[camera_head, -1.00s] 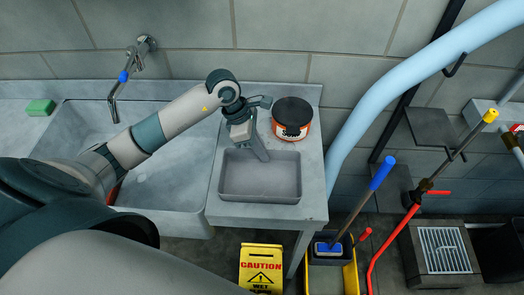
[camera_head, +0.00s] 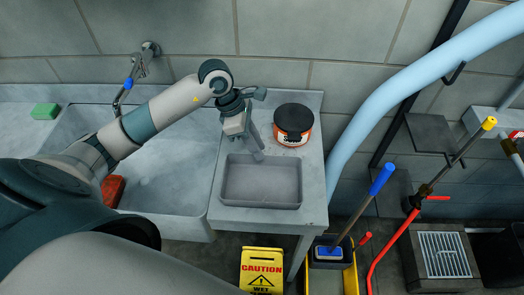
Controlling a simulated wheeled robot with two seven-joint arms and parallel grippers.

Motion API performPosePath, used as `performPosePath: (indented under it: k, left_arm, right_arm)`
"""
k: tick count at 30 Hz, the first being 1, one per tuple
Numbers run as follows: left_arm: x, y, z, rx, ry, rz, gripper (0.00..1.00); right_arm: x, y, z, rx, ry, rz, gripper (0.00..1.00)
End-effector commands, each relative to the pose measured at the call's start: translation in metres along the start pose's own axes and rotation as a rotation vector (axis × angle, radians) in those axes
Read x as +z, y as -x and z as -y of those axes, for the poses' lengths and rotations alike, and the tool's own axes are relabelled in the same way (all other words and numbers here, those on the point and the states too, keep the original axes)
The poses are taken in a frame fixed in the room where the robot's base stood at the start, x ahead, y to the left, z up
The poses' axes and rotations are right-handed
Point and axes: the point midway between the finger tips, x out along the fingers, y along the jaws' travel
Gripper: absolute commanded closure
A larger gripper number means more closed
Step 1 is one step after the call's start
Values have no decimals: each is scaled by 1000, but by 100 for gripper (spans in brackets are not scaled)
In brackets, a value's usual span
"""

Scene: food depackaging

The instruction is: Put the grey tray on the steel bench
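The grey tray (camera_head: 262,205) is a shallow, empty rectangular tray. It sits level on the steel bench (camera_head: 313,190), near the front edge, to the right of the sink. My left gripper (camera_head: 257,152) points down at the tray's far rim, with its fingertips overlapping that rim in the picture. I cannot tell whether its fingers touch the rim or how far apart they are. My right gripper is not in view.
A black-lidded orange tub (camera_head: 294,126) stands on the bench behind the tray. A sink (camera_head: 175,175) with a red object (camera_head: 113,191) in it lies left. A green sponge (camera_head: 45,111) is far left. A yellow caution sign (camera_head: 262,268) and mop bucket (camera_head: 347,281) stand below the bench.

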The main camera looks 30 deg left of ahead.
Motion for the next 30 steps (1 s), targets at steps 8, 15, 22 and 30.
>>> performPosePath:
  k: [8,15,22,30]
  left_arm:
    - [1,51,0,3,-1,-1,79]
    - [0,69,0,0,0,-1,79]
    - [0,71,0,0,0,0,79]
    - [0,71,0,0,0,0,79]
  right_arm:
    - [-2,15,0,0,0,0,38]
    - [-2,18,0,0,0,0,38]
    - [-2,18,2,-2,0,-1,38]
    - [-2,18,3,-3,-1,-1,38]
